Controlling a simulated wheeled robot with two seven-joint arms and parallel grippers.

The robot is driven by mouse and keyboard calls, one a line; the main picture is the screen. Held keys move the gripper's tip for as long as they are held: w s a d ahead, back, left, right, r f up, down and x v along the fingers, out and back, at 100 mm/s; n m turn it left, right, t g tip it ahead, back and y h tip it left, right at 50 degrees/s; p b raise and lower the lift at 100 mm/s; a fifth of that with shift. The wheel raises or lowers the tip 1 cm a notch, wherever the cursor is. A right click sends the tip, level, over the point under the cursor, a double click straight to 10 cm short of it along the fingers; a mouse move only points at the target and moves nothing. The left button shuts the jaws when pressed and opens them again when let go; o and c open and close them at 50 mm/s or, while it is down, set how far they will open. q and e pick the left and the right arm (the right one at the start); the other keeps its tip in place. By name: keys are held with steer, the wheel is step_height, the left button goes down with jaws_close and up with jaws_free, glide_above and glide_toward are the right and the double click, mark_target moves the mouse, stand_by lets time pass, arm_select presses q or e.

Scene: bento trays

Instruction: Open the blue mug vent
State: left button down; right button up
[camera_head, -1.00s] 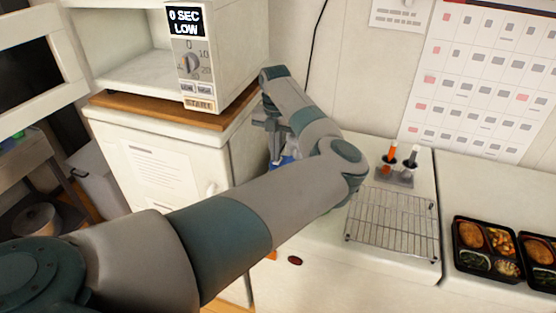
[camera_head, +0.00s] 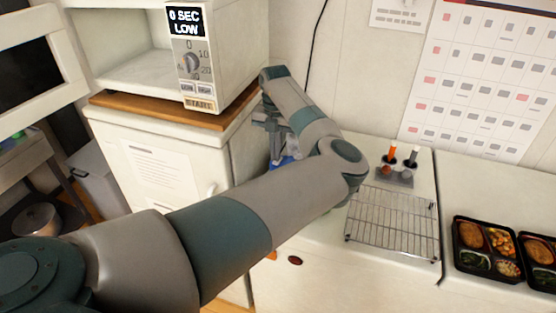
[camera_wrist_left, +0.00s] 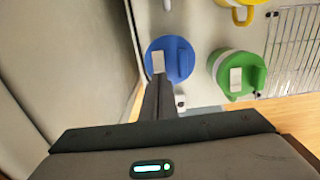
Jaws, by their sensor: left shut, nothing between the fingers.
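The blue mug (camera_wrist_left: 178,52) stands upright, seen from above in the left wrist view. A pale rectangular vent tab (camera_wrist_left: 158,62) sits on the left part of its lid; I cannot tell whether the vent is open. My left gripper (camera_wrist_left: 159,80) is shut and empty, with its tips at the lower left edge of the lid, just below the tab. I cannot tell whether they touch it. In the head view, my left gripper (camera_head: 272,128) is above the blue mug (camera_head: 284,161), which my arm mostly hides. My right gripper is not in view.
A green mug (camera_wrist_left: 222,62) stands right of the blue one, with a yellow mug (camera_wrist_left: 243,14) behind. A wire rack (camera_head: 393,225) lies to the right. The cabinet (camera_head: 160,165) under the microwave (camera_head: 215,60) stands close on the left. Bento trays (camera_head: 487,250) are far right.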

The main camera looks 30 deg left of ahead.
arm_select(q)
steer(key=shift+f, duration=0.75)
stand_by(1.6)
steer(key=shift+r, duration=0.15)
step_height(320, 180, up, 7)
steer(key=p, duration=0.5)
steer(key=shift+p, duration=0.3)
stand_by(0.4)
steer(key=shift+s+f, duration=0.1)
steer(key=shift+f, duration=0.1)
stand_by(0.4)
